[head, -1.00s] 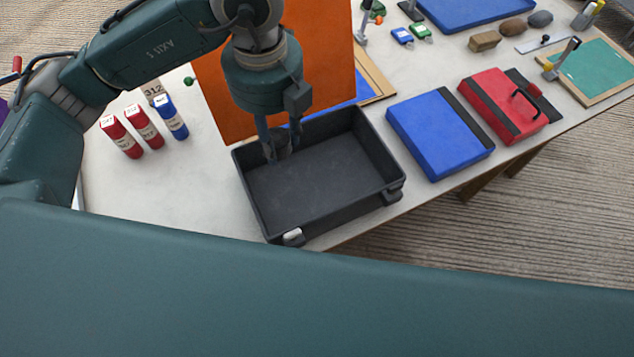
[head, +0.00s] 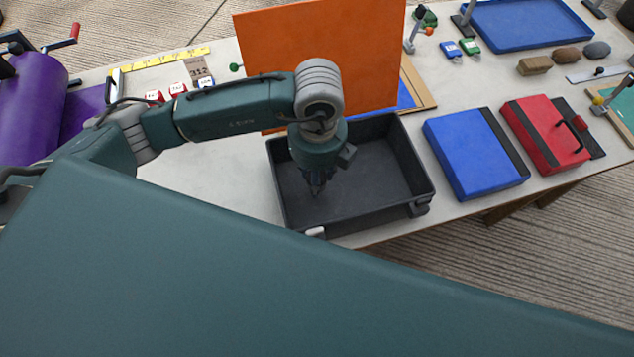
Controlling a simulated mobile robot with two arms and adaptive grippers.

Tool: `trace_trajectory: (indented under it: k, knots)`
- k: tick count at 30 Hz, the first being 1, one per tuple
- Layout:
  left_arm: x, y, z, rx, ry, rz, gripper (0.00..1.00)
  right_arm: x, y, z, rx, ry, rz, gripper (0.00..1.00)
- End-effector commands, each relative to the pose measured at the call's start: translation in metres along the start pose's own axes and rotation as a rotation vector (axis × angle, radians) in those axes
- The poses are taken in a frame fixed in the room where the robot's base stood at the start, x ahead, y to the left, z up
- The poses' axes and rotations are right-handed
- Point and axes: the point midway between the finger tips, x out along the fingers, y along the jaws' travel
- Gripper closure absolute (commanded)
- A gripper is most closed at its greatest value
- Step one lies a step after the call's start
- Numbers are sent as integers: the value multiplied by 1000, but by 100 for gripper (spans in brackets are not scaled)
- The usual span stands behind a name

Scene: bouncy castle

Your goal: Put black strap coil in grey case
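The dark grey case (head: 382,182) stands open on the table in the middle of the head view. Its visible floor is bare. My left gripper (head: 316,190) points down over the left part of the case, with its fingertips inside the outline of the case. Its dark fingers look close together, but they blend with the dark case, so I cannot tell whether they hold anything. I cannot make out the black strap coil. My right gripper is not in view.
An orange panel (head: 320,60) stands upright behind the case. A blue case (head: 470,150) and a red case (head: 540,130) lie to the right. A purple roll (head: 28,108) is at far left.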

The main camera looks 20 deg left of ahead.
Motion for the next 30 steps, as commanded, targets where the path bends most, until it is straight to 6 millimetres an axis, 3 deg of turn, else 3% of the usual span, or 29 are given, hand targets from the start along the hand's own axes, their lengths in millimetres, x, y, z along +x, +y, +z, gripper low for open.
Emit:
trace_trajectory:
  k: [11,23,24,27,30]
  knots:
    - [44,0,-1,0,0,1,91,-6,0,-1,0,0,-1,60]
    - [51,0,-1,1,0,-1,91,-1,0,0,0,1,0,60]
    - [50,0,-1,1,-1,-1,60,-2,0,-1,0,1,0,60]
    - [49,0,-1,1,0,0,45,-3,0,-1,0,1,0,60]
    - [49,0,-1,1,0,0,45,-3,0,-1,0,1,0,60]
